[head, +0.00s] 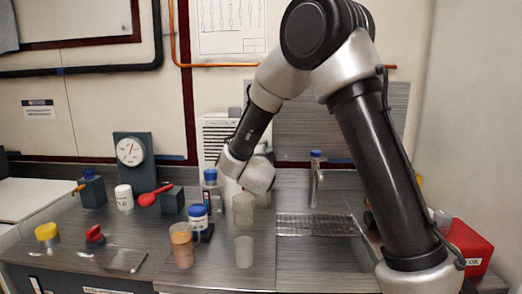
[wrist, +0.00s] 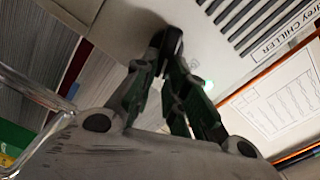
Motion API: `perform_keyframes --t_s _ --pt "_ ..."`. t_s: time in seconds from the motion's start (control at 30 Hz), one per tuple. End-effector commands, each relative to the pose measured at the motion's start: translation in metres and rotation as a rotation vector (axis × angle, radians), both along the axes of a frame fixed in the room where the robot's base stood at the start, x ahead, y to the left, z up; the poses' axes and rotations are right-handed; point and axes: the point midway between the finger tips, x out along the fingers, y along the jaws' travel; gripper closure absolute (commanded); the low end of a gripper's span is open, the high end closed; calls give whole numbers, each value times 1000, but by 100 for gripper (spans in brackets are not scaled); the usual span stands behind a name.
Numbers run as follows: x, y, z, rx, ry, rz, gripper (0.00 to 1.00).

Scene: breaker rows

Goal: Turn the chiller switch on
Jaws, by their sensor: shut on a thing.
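The chiller housing (wrist: 215,50) is a pale panel with dark vent slots and a label (wrist: 283,36) ending in "CHILLER". In the wrist view my gripper (wrist: 168,55) has its green-padded fingers drawn together at the tips against the panel. A small dark part between the tips appears to be the chiller switch (wrist: 171,42); the fingers hide most of it, and its position cannot be read. In the head view the vented housing (head: 217,130) stands behind my arm, and my fingers are hidden.
The counter holds a blue-capped bottle (head: 210,190), a white blue-lidded jar (head: 198,216), an orange-brown cup (head: 181,245), clear beakers (head: 243,209) and a red-handled item (head: 155,195). A sink grate (head: 315,225) lies right of them. A red box (head: 473,250) stands far right.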

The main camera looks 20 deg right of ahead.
Motion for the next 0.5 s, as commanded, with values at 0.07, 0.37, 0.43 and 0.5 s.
perform_keyframes --t_s 0.07,0.37,0.43,0.5 --pt "-1 -1 -3 62 -18 -1 100" --pt "-1 -2 -8 274 -86 0 100" --pt "-1 -2 -9 311 -98 0 100" --pt "-1 -2 -10 341 -108 0 100"
